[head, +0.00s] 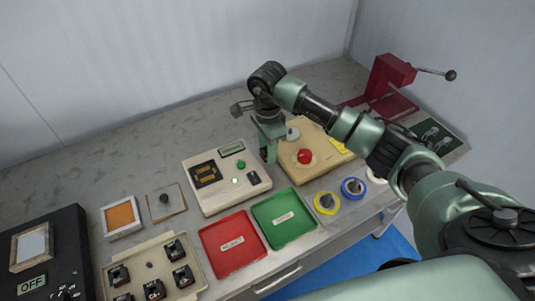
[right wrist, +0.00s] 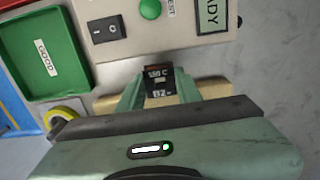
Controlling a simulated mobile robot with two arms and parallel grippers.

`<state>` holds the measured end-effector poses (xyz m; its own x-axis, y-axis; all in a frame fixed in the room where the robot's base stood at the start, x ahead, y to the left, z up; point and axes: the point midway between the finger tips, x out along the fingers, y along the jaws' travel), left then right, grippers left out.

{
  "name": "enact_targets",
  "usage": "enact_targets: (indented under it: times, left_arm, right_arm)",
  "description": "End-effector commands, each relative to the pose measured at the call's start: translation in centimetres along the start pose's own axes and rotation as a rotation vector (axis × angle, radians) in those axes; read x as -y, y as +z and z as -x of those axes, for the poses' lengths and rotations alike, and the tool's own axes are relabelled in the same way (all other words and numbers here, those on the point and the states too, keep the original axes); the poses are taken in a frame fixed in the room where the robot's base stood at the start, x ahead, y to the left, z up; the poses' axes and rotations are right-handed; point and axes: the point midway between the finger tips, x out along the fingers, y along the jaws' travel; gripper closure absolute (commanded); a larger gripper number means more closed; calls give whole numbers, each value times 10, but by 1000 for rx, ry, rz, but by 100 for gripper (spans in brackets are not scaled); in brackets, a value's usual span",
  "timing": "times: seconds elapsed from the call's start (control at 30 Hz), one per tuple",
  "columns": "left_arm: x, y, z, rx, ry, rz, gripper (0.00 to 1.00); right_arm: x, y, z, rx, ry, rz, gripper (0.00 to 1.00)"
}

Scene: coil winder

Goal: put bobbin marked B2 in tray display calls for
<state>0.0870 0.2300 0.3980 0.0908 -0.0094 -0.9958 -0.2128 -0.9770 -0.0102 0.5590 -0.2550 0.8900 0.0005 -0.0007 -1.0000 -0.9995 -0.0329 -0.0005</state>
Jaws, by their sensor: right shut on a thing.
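My right gripper (head: 268,150) is over the bench between the beige tester (head: 220,200) and the yellow box with a red button. In the right wrist view its fingers (right wrist: 160,92) are shut on a black bobbin (right wrist: 157,72) whose label reads B2; the head view hides this bobbin. The tester's display (head: 232,150) shows only its end, "ADY", in the right wrist view (right wrist: 211,14). A green tray (head: 284,235) labelled GOOD and a red tray (head: 222,261), its label too small to read, lie in front; both look empty. My left gripper is out of view.
A beige tray (head: 139,269) with several black bobbins is at front left, beside a black box (head: 55,245) marked OFF. The yellow box (head: 311,170), yellow and blue rings (head: 326,203), and a red press (head: 390,75) are at right. The back left bench is clear.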

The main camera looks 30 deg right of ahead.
Motion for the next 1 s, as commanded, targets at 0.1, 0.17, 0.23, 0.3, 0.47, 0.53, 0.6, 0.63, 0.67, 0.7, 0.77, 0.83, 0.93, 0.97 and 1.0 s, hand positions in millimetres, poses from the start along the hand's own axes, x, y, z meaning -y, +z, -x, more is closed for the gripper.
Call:
enact_targets:
  times: [0.1,0.17,0.23,0.3,0.47,0.53,0.6,0.63,0.67,0.7,0.77,0.83,0.93,0.97,1.0]
  left_arm:
    - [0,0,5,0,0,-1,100]
    - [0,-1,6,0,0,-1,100]
    - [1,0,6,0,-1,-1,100]
    - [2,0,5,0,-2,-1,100]
    - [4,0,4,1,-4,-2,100]
    - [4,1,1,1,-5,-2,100]
    - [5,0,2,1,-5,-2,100]
    - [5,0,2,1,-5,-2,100]
    - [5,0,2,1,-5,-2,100]
    - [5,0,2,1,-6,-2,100]
    - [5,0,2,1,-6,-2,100]
    - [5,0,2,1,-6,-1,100]
    - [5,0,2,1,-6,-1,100]
    - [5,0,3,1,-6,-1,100]
    - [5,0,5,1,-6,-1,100]
  right_arm:
    - [-1,1,-20,2,5,0,100]
    - [-1,1,-26,2,4,1,100]
    - [0,1,-29,1,1,1,100]
    - [0,0,-29,1,0,1,100]
    - [0,0,-30,0,0,1,100]
    - [0,0,-33,1,0,1,100]
    - [0,0,-32,1,0,1,55]
    - [0,0,-32,1,0,1,46]
    - [0,0,-32,1,0,1,44]
    - [0,0,-32,1,0,1,44]
    - [0,0,-32,1,1,1,44]
    - [0,0,-32,1,1,1,44]
    - [0,0,-32,1,1,1,44]
    - [0,0,-31,1,1,1,44]
    - [0,1,-29,1,1,1,44]
